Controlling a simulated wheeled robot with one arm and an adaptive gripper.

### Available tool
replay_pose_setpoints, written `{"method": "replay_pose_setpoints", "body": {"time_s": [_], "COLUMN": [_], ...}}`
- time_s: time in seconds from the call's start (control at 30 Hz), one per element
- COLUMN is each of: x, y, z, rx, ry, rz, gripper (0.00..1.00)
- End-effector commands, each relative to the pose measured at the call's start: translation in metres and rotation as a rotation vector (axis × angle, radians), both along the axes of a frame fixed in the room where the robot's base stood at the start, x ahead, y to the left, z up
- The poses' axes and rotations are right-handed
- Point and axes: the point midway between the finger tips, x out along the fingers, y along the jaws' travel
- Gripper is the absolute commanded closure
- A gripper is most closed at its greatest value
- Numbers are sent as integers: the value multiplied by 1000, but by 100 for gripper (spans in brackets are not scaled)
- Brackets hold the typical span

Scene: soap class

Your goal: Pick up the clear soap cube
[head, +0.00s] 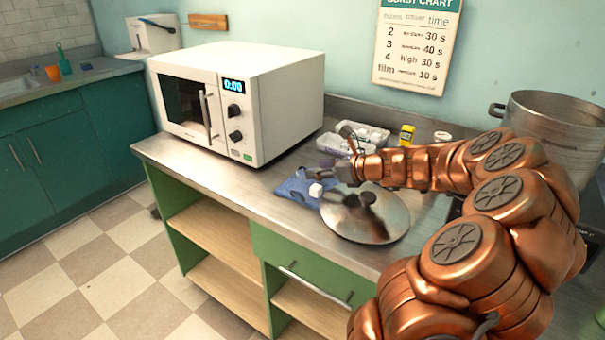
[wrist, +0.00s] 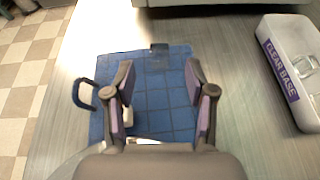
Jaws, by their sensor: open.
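A small whitish cube (head: 316,190) shows in the head view at the right edge of a blue quilted pad (head: 292,191), beside a round metal lid. I cannot tell whether it is clear. In the wrist view a pale piece (wrist: 128,118) shows beside the left finger, partly hidden by it; I cannot tell if it is the same cube. My gripper (wrist: 161,78) is open over the blue pad (wrist: 160,88), with nothing visible held at its fingertips. In the head view my gripper (head: 306,173) is just above the pad, close behind the cube.
A white tub marked CLEAR BASE (wrist: 292,75) lies right of the pad. The metal lid (head: 365,222) is close to the gripper. A microwave (head: 240,105) stands left, a tray of containers (head: 365,135) behind, a large pot (head: 555,125) at right. The counter's front edge is near.

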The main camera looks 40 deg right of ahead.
Motion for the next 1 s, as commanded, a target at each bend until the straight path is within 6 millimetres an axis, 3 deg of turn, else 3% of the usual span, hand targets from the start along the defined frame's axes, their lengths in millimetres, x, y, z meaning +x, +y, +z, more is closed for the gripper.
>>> {"method": "replay_pose_setpoints", "body": {"time_s": [0.5,0.87,1.0], "x": [47,52,51], "y": [16,16,16], "z": [-22,-23,-23], "rx": [1,0,0], "ry": [3,1,1], "rz": [2,2,1], "gripper": [45,45,59]}}
